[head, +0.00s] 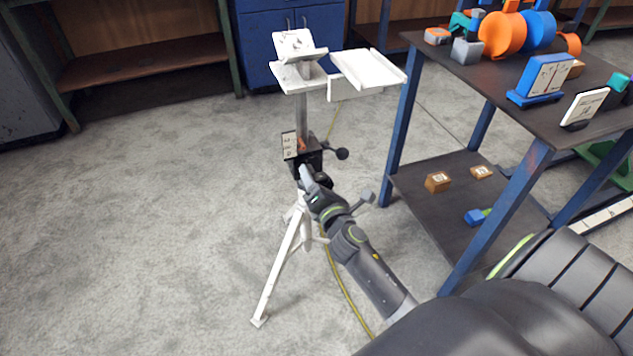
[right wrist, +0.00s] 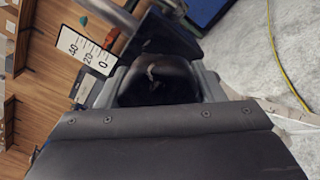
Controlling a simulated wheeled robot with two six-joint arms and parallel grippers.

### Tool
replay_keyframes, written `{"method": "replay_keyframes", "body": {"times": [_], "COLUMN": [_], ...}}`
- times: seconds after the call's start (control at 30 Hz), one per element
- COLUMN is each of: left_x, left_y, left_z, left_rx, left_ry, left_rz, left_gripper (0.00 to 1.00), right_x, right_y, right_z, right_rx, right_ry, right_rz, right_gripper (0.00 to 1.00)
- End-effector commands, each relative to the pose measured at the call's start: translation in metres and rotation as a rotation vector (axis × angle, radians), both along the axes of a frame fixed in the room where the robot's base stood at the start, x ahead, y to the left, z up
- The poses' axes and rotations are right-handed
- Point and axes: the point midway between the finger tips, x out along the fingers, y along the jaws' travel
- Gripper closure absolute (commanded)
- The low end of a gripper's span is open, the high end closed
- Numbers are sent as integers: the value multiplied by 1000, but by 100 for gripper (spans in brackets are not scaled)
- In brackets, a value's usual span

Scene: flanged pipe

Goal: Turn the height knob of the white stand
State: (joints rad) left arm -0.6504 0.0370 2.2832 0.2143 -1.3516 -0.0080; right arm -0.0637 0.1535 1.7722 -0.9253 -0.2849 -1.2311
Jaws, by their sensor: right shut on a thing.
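The white stand (head: 304,115) stands on tripod legs (head: 278,268) on the floor, with a V-shaped rest and a side tray on top. A black clamp block with a white scale label (head: 289,145) sits on its post; the label also shows in the right wrist view (right wrist: 84,50). My right gripper (head: 312,178) is at the block's lower front and shut on the dark round height knob (right wrist: 155,82). The knob fills the space between the fingers in the right wrist view. In the head view the gripper mostly hides it. My left gripper is not in view.
A black ball-ended lever (head: 342,154) sticks out right of the block. A blue-legged table (head: 450,75) with coloured parts and a lower shelf (head: 425,215) stands close on the right. A yellow cable (head: 347,290) runs along the floor. The floor to the left is clear.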

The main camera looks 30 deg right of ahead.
Motion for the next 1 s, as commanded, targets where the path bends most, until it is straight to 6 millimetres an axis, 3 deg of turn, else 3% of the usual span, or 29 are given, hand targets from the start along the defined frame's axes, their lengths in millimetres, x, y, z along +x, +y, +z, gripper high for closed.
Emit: {"method": "replay_keyframes", "body": {"times": [0.73,0.8,1.0], "left_x": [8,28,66], "left_y": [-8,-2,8], "left_z": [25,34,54], "left_rx": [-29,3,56], "left_ry": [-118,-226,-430], "left_rz": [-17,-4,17], "left_gripper": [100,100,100], "right_x": [0,0,0], "right_y": [0,0,0], "right_z": [-3,-3,-3], "right_rx": [686,746,893], "right_ry": [-164,-179,-213], "right_rz": [0,0,-1], "right_gripper": [61,61,61]}}
